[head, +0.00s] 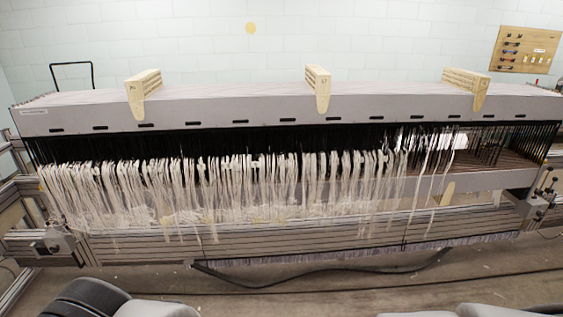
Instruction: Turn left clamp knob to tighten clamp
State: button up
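The warp-threading frame fills the width of the head view, with a long grey top beam (270,110) across it. At its left end is a small grey clamp-like block (62,243) on the metal framing, with small dark parts around it. A clamp knob cannot be told apart clearly there, nor how tight it is. Dark knob-like parts (545,195) show at the right end of the frame. My gripper is not in view.
Many white threads (230,185) hang along the frame. Three pale wooden blocks (143,85) sit on the top beam. A black cable or bar (320,275) lies below the frame. Bare floor (330,292) shows in front. A wooden board (526,50) hangs on the wall.

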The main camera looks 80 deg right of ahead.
aim_at(54, 248)
jog(key=z, duration=2.35)
jog(key=u, duration=1.55)
jog(key=i+l+u, duration=0.1)
jog(key=i, duration=0.45)
jog(key=i+l+u, duration=0.1)
jog(key=i, duration=0.4)
jog(key=i+l+u, duration=0.15)
jog(key=i, duration=0.4)
jog(key=i+l+u, duration=0.1)
jog(key=i+l, duration=0.15)
jog(key=i, duration=0.25)
jog(key=i+l+u, duration=0.1)
jog(key=i+l, duration=0.15)
jog(key=i, duration=0.25)
jog(key=i+l+u, duration=0.1)
jog(key=i+l, duration=0.2)
jog(key=i, duration=0.2)
